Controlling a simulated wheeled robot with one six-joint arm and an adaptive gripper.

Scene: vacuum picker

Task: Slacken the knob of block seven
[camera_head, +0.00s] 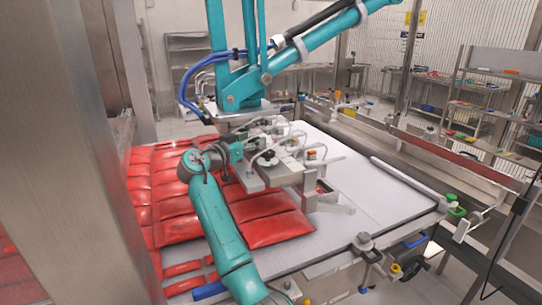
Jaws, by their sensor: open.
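The vacuum picker head (276,168) hangs over the table from a teal overhead linkage. It carries several grey-white blocks with hoses and small knobs. A black knob (267,154) shows on the near side, and an orange part (311,155) sits further right. No block numbers are legible, so I cannot tell which is block seven. My teal arm rises from the bottom of the view and bends toward the head's left side. My gripper (240,166) is open, close beside the head's left blocks. Its fingertips are small and partly hidden, and I cannot tell whether they touch anything.
Red padded packs (265,231) lie on the left and under the head. The white table top (385,205) is clear at right, with a rail and clamps along its edge. A metal post (60,150) stands at near left. Shelves (490,105) stand at back right.

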